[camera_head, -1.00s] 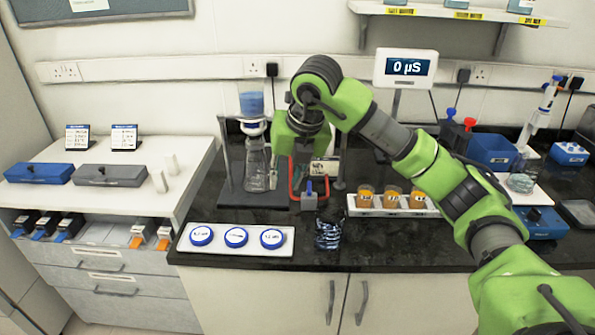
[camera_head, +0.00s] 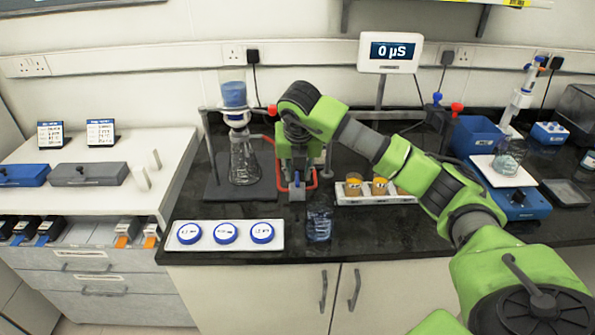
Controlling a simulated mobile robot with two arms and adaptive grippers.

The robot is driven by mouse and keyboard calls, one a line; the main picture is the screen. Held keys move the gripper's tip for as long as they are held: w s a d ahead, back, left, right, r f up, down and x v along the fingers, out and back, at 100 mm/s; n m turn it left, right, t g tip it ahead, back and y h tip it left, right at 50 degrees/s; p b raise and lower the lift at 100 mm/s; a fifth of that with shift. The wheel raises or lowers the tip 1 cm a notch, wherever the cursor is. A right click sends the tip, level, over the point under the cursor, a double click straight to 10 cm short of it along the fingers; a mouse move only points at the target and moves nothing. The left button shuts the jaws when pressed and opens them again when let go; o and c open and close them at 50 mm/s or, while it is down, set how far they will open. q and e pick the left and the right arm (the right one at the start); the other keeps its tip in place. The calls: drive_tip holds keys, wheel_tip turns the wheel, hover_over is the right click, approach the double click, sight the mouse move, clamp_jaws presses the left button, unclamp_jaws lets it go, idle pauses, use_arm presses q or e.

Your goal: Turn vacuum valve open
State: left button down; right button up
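The vacuum valve appears to be the small block with a blue handle (camera_head: 297,191) on the dark bench, beside a loop of red tubing (camera_head: 313,181). My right gripper (camera_head: 297,174) points down just above the blue handle. The arm and gripper body cover part of the tubing. The fingers are too small and too hidden to tell whether they are open or touch the handle. A glass filter flask (camera_head: 243,160) with a blue-filled funnel (camera_head: 234,94) stands on a stand to the left. My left gripper is not in view.
A white tray with blue-lidded dishes (camera_head: 225,247) lies at the front left. A clear blue-tinted beaker (camera_head: 319,226) stands in front of the valve. A rack of amber jars (camera_head: 354,186) is to the right, under my arm. A meter (camera_head: 390,53) stands behind.

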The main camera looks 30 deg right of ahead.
drive_tip(key=shift+w+f, duration=0.15)
drive_tip(key=shift+f, duration=0.3)
drive_tip(key=shift+w+d+f, duration=0.1)
drive_tip(key=shift+w+f, duration=0.1)
drive_tip(key=shift+f, duration=0.1)
clamp_jaws()
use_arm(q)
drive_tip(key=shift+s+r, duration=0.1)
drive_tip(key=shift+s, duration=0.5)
